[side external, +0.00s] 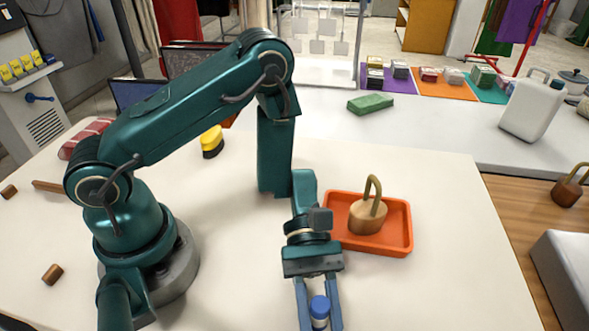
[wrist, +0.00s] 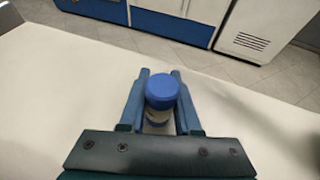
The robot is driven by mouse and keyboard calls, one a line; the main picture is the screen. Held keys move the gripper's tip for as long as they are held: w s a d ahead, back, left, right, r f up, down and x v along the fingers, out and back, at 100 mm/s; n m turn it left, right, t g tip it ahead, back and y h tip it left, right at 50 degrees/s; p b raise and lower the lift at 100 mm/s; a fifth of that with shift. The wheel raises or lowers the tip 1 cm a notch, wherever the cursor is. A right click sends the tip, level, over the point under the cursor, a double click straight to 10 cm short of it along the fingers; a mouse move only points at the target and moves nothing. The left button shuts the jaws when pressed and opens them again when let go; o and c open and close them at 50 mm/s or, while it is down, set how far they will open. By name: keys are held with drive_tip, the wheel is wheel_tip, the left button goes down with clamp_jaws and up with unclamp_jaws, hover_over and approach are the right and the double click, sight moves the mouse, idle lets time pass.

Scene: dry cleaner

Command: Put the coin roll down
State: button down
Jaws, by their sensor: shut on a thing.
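The coin roll (side external: 319,307) is a small upright cylinder with a blue top and a paler body. My gripper (side external: 319,318) is shut on it, with one finger on each side, at the bottom edge of the side view. In the wrist view the blue top of the coin roll (wrist: 161,88) shows between the fingers of my gripper (wrist: 160,98). Its lower part is mostly hidden, and I cannot tell whether its base touches the white table (side external: 420,285).
An orange tray (side external: 398,243) holding a wooden block with a looped handle (side external: 366,218) stands behind and right of my gripper. Brown pieces (side external: 52,273) lie at the left, and a yellow-and-black item (side external: 212,142) stands farther back. The table right of my gripper is clear.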

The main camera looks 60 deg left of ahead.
drive_tip(key=shift+f, duration=0.1)
drive_tip(key=c, duration=0.6)
unclamp_jaws()
